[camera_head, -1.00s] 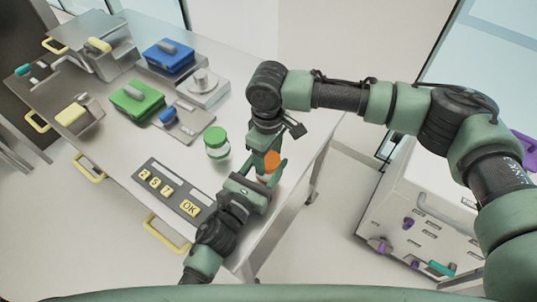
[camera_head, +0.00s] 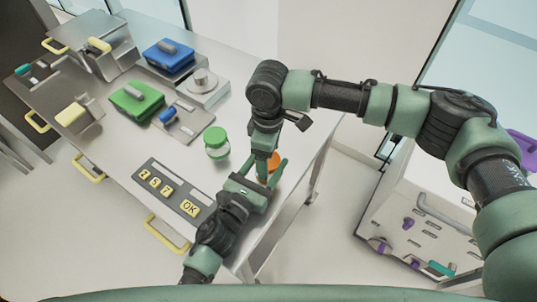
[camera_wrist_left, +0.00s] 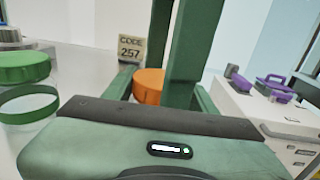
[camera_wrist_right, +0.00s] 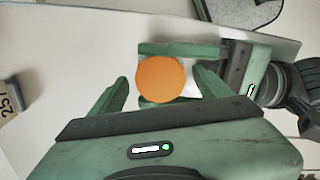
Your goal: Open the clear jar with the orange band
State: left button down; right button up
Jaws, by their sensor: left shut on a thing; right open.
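The jar with the orange band shows mainly as an orange round top (camera_head: 275,161), with its clear body mostly hidden by my grippers. It also shows in the left wrist view (camera_wrist_left: 149,86) and the right wrist view (camera_wrist_right: 161,80). My left gripper (camera_head: 266,172) is shut on the jar from the side, low around its body. My right gripper (camera_wrist_right: 163,84) is open above the jar, with its fingers on either side of the orange top. A gap shows between each finger and the orange top in the right wrist view.
A jar with a green lid (camera_head: 215,142) stands left of my grippers. A keypad panel (camera_head: 174,188) lies at the table front. A code sign (camera_wrist_left: 130,48) stands behind the orange top. Green (camera_head: 136,99) and blue (camera_head: 169,56) boxes sit farther back.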

notch_tip(320, 180, up, 4)
jog(key=shift+r, duration=0.2)
jog(key=shift+c, duration=0.4)
notch_tip(320, 180, up, 3)
jog(key=m, duration=0.3)
jog(key=shift+f, duration=0.1)
notch_tip(320, 180, down, 7)
jog(key=shift+f, duration=0.2)
jog(key=c, duration=1.5)
jog(key=shift+o, duration=0.2)
jog(key=shift+n, duration=1.6)
jog(key=o, duration=1.5)
